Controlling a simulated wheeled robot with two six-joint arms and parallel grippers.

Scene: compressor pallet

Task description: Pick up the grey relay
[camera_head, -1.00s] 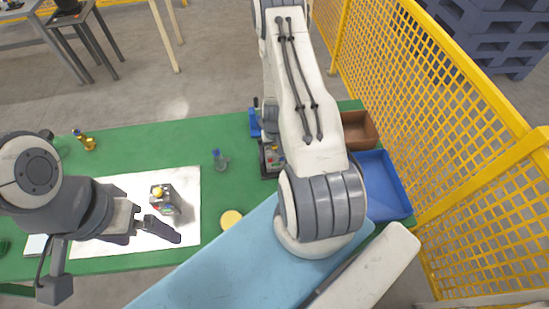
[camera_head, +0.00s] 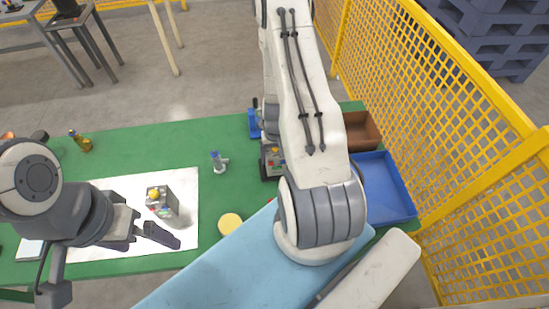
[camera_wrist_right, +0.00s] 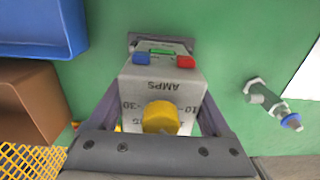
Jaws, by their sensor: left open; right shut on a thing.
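A grey relay (camera_wrist_right: 158,85) with a yellow knob, "AMPS" lettering and blue and red buttons fills the middle of the right wrist view. My right gripper (camera_wrist_right: 160,108) is shut on it, with a finger on each side. In the head view the same relay (camera_head: 274,161) shows partly beside my right arm, which hides the gripper. I cannot tell whether the relay touches the table. A second, similar grey box with a yellow knob (camera_head: 162,202) stands on a white sheet (camera_head: 112,252). My left gripper (camera_head: 158,232) is open and empty, just below that box in the picture.
The green table (camera_head: 130,150) holds a blue-handled fitting (camera_head: 218,163), a yellow disc (camera_head: 230,223) and a brass fitting (camera_head: 84,144). A brown bin (camera_head: 361,131) and a blue bin (camera_head: 388,188) stand at the right, near a yellow mesh fence (camera_head: 440,130).

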